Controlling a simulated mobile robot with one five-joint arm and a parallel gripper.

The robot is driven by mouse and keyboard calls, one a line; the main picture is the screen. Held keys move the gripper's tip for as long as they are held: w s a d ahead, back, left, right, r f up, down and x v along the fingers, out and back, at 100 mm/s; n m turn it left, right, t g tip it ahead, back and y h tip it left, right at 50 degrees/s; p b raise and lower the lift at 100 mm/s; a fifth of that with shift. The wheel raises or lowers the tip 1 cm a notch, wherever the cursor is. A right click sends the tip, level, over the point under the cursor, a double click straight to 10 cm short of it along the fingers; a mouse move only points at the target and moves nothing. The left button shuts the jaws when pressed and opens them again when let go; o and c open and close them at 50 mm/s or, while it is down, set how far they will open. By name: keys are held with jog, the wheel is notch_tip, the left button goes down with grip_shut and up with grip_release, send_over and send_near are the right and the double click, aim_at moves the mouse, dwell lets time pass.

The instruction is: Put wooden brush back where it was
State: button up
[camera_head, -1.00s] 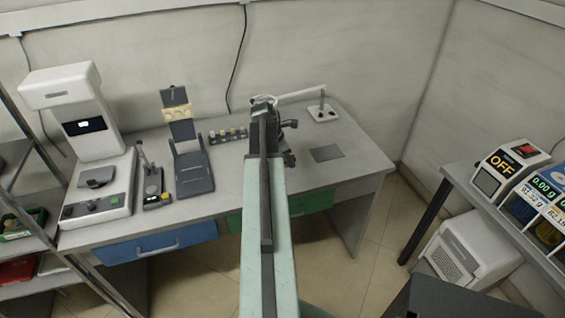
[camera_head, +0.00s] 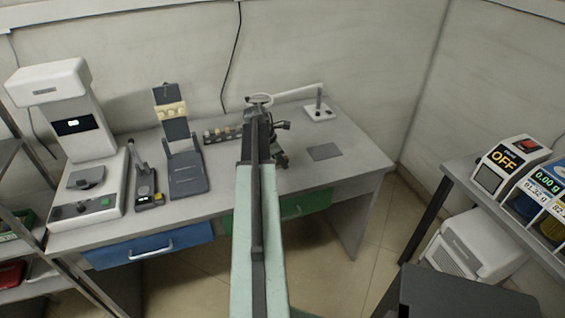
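I cannot make out a wooden brush in the head view. My gripper (camera_head: 281,143) is at the far end of my pale green arm, over the middle of the grey workbench (camera_head: 345,170). The arm and the gripper's dark body hide most of its front. I cannot tell whether its fingers are apart or closed, or whether anything is between them.
A white instrument (camera_head: 85,145), a small dark device (camera_head: 147,185), a dark stand (camera_head: 180,145) and a row of small jars (camera_head: 222,134) stand left of my arm. A white lamp (camera_head: 318,108) and a flat grey pad (camera_head: 324,151) are right. A side table (camera_head: 463,170) holds boxes.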

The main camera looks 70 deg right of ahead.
jog(key=o, duration=0.4)
jog(key=shift+c, duration=0.2)
jog(key=shift+r, duration=0.1)
jog(key=shift+r+p, duration=0.25)
jog(key=shift+p, duration=0.15)
jog(key=p+v, duration=1)
jog(key=v, duration=0.1)
jog(key=shift+w+r+p, duration=0.25)
jog(key=shift+p, duration=0.1)
jog(key=shift+a, duration=0.2)
